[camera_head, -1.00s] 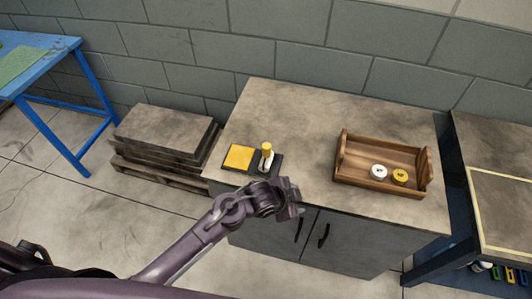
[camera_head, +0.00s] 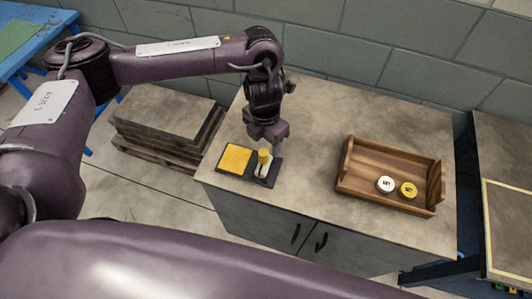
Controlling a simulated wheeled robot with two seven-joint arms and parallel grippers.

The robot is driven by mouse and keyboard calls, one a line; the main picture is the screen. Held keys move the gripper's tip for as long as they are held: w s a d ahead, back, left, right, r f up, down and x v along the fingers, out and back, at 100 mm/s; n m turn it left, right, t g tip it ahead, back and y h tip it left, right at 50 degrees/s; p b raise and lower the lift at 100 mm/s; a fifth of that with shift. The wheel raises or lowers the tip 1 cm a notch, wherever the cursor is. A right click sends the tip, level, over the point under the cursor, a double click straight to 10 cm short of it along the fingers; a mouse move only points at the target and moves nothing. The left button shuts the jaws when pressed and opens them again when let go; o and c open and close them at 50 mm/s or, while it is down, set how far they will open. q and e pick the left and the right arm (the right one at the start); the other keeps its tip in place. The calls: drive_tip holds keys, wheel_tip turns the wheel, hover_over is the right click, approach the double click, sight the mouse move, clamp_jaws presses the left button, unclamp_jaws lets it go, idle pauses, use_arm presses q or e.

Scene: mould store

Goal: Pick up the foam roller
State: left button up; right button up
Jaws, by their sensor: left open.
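What looks like the foam roller (camera_head: 264,160) stands upright on a small dark base on the grey worktop (camera_head: 310,130). It has a yellow top and a pale lower part. A flat yellow pad (camera_head: 235,159) in a dark frame lies just left of it. My left gripper (camera_head: 268,143) points down right above and slightly behind the roller's yellow top. It is open, with nothing visible between its fingers. I cannot tell whether it touches the roller. My right gripper is not in view.
A wooden tray (camera_head: 349,172) at the worktop's right holds a white lid (camera_head: 385,184) and a yellow lid (camera_head: 408,190). The worktop between roller and tray is clear. Stacked slabs (camera_head: 158,110) stand left of the cabinet. A block wall closes the back.

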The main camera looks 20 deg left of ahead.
sight(263, 152)
use_arm(q)
drive_tip(key=shift+a+f, duration=0.1)
drive_tip(key=shift+a, duration=0.35)
wheel_tip(263, 152, down, 2)
drive_tip(key=shift+f, duration=0.15)
drive_tip(key=shift+w+f, duration=0.15)
drive_tip(key=shift+f, duration=2.3)
clamp_jaws()
